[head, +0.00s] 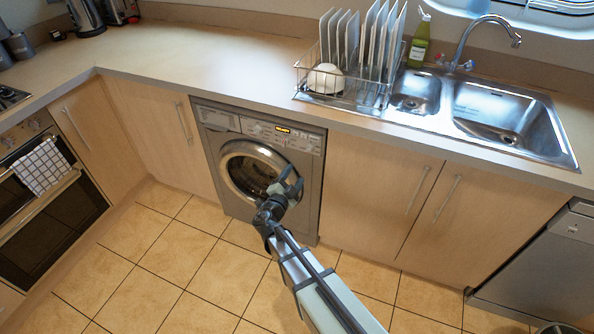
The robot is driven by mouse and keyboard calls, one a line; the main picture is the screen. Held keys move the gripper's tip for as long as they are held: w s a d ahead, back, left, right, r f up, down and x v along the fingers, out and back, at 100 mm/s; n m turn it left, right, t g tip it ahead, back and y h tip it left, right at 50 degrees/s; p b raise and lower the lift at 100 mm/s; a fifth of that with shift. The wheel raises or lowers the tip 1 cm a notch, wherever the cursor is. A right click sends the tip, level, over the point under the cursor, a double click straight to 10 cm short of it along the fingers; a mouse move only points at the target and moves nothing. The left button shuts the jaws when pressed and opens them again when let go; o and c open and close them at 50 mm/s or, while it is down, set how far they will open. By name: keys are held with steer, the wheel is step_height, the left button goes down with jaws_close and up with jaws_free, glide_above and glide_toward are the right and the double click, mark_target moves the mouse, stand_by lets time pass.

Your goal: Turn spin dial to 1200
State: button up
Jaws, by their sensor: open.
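A grey washing machine (233,211) stands under the counter in the middle of the view. Its control panel (262,131) runs along its top edge and has a small lit display (283,128). The spin dial is too small to make out, and so is its setting. The round door (228,178) looks closed, and my arm covers its right part. My gripper (289,181) is open and empty in front of the door, below the panel. It appears apart from the panel.
A counter (230,70) overhangs the machine, with a dish rack (350,90) and a sink (500,115) on it. Wooden cabinets (375,180) flank the machine. An oven (45,215) stands at the left. The tiled floor (165,260) in front is clear.

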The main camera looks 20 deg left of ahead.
mark_target(308, 152)
steer(key=shift+s, duration=0.4)
steer(key=shift+w+a+f, duration=0.1)
steer(key=shift+w+a, duration=0.05)
steer(key=w+m, duration=0.4)
steer(key=m, duration=0.8)
steer(key=w+m, duration=0.5)
steer(key=m, duration=0.7)
steer(key=w+m, duration=0.4)
steer(key=m, duration=0.8)
steer(key=shift+w, duration=0.3)
